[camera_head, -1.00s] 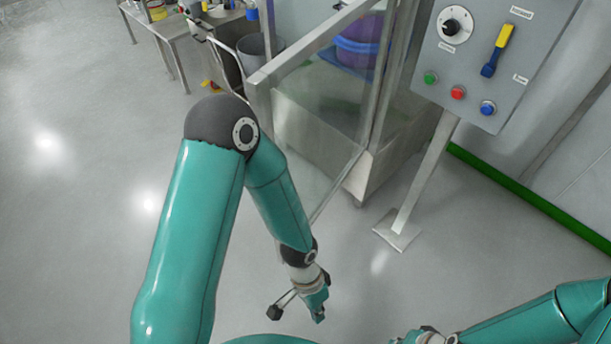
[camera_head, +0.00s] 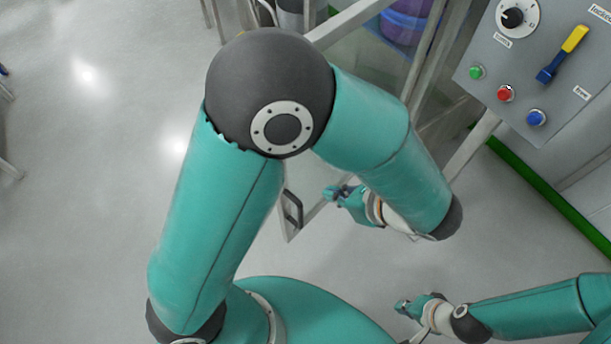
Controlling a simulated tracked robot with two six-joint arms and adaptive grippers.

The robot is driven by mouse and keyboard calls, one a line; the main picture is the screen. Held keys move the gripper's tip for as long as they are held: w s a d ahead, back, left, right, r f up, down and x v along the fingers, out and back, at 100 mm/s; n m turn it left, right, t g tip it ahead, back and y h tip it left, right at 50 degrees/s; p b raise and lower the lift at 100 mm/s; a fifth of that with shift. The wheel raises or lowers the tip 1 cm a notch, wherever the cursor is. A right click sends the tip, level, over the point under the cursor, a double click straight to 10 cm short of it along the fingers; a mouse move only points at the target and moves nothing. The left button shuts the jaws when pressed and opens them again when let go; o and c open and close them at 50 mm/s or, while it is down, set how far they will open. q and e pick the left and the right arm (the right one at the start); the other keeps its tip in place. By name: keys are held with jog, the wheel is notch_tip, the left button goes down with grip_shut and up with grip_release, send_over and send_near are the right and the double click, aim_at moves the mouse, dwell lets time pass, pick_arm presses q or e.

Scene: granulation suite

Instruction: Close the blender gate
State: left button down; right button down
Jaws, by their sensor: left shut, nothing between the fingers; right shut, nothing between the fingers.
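The blender gate (camera_head: 347,21) is a clear panel in a metal frame, standing out from the blender enclosure toward me. My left arm covers much of it. Its dark handle (camera_head: 292,208) shows low on the panel, just right of my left upper arm. My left gripper (camera_head: 332,192) is shut and empty, a little right of the handle and apart from it in the picture. Whether it touches the panel I cannot tell. My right gripper (camera_head: 402,307) is shut and empty at the lower right, away from the gate.
A grey control panel (camera_head: 545,75) with a dial, a yellow-and-blue lever and coloured buttons stands at the upper right on a metal post. A purple container (camera_head: 405,22) shows behind the glass. Open grey floor (camera_head: 90,190) lies to the left.

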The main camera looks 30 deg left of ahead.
aim_at(303, 180)
pick_arm(q)
jog(key=w+a+f+p, duration=0.1)
jog(key=a+f, duration=0.3)
jog(key=a, duration=0.4)
jog(key=shift+w+a+f, duration=0.15)
jog(key=shift+w+f, duration=0.05)
jog(key=shift+f, duration=0.05)
